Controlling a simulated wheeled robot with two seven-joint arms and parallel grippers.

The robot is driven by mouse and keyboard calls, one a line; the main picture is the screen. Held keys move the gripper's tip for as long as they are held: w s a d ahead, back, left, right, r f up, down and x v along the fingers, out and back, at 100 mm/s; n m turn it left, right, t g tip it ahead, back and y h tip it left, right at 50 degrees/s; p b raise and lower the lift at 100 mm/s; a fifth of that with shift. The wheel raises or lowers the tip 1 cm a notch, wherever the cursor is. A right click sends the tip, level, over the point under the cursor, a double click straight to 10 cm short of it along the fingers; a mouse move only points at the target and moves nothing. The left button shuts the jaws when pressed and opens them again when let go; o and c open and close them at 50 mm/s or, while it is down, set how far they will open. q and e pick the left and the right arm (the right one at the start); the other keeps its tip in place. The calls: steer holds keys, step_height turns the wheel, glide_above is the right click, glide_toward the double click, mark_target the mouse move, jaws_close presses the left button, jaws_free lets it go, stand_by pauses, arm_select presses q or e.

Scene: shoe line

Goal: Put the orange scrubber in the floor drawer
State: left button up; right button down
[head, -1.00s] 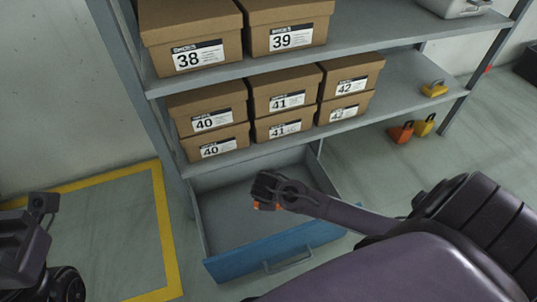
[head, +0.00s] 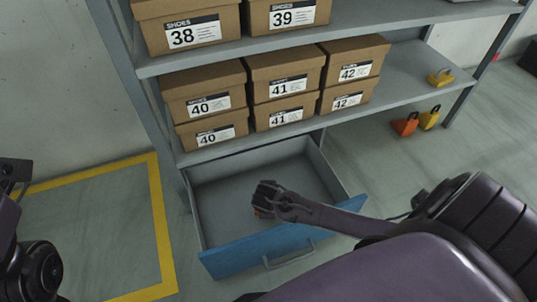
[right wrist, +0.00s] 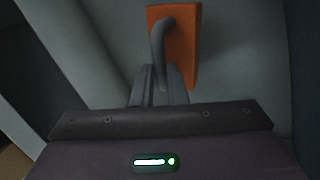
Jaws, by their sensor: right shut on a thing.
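The open floor drawer (head: 225,205) with a blue front sits under the shelf and looks otherwise empty. My right gripper (head: 262,208) is over the inside of the drawer, low near its middle. In the right wrist view my right gripper (right wrist: 160,88) is shut on the grey handle of the orange scrubber (right wrist: 184,45). In the head view the scrubber (head: 262,213) is mostly hidden behind the gripper, with only a bit of orange showing. I cannot tell whether it touches the drawer floor. My left gripper (head: 14,175) is partly cut off at the left edge.
Shelves with several shoe boxes (head: 290,90) stand above the drawer. A yellow padlock-like item (head: 440,78) lies on the lower shelf. An orange item (head: 406,124) and a yellow item (head: 429,118) stand on the floor at right. Yellow floor tape (head: 160,225) runs left of the drawer.

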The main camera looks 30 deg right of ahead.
steer(key=shift+f, duration=0.25)
steer(key=shift+f, duration=0.35)
steer(key=c, duration=1.5)
jaws_free()
steer(key=shift+o, duration=0.2)
